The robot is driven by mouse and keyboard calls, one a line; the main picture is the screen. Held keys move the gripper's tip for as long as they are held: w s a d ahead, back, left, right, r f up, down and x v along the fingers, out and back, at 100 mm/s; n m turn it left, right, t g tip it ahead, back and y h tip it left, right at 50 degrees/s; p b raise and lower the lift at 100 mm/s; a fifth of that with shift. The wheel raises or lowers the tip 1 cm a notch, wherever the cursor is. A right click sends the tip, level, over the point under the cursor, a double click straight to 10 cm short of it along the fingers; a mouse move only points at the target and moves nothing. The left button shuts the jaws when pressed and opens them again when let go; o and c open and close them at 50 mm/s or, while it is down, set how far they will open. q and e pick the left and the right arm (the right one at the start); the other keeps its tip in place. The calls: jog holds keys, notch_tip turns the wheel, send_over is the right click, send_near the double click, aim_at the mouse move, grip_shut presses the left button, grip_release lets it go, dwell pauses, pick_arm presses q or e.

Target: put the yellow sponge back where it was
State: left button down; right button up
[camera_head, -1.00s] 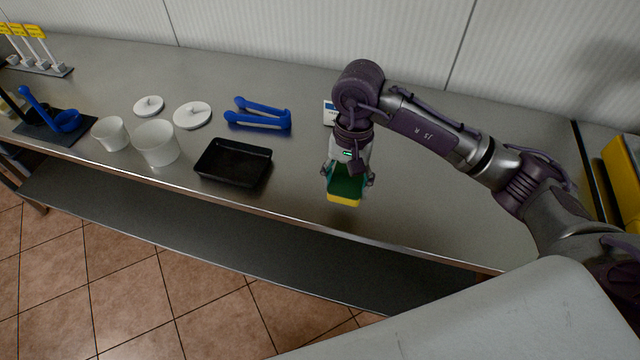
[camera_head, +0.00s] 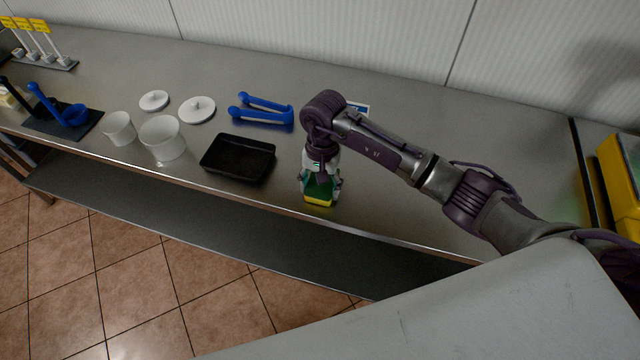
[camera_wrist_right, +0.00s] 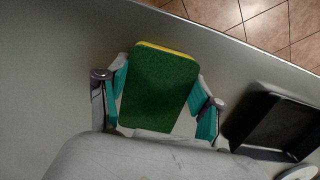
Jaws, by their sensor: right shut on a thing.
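The yellow sponge (camera_head: 318,203) has a green scouring face and is held near the front edge of the steel counter in the head view. My right gripper (camera_head: 320,188) is shut on it, with the arm coming in from the right. In the right wrist view the sponge (camera_wrist_right: 160,88) shows its green side, with a thin yellow strip along its far edge. The teal finger pads of the right gripper (camera_wrist_right: 163,100) stand on both sides of it. I cannot tell whether the sponge touches the counter. My left gripper is not in view.
A black tray (camera_head: 207,160) lies left of the sponge. White pots (camera_head: 163,150), white lids (camera_head: 197,117), blue tongs (camera_head: 262,121) and a blue ladle (camera_head: 72,115) are further left. A small card (camera_head: 359,108) lies behind my arm.

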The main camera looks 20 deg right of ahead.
jog(key=shift+f+b, duration=0.25)
jog(key=shift+b, duration=0.05)
jog(key=o, duration=1.5)
jog(key=shift+r, duration=0.1)
jog(key=shift+r, duration=0.1)
jog(key=shift+r+p, duration=0.2)
jog(key=shift+p, duration=0.15)
jog(key=r+b, duration=0.1)
jog(key=r, duration=0.3)
jog(key=r+b, duration=0.1)
jog(key=r, duration=0.2)
jog(key=w+d+r+b, duration=0.1)
jog(key=r+b, duration=0.1)
jog(key=r, duration=0.2)
jog(key=shift+w+r, duration=0.1)
jog(key=shift+r, duration=0.25)
jog(key=shift+a, duration=0.1)
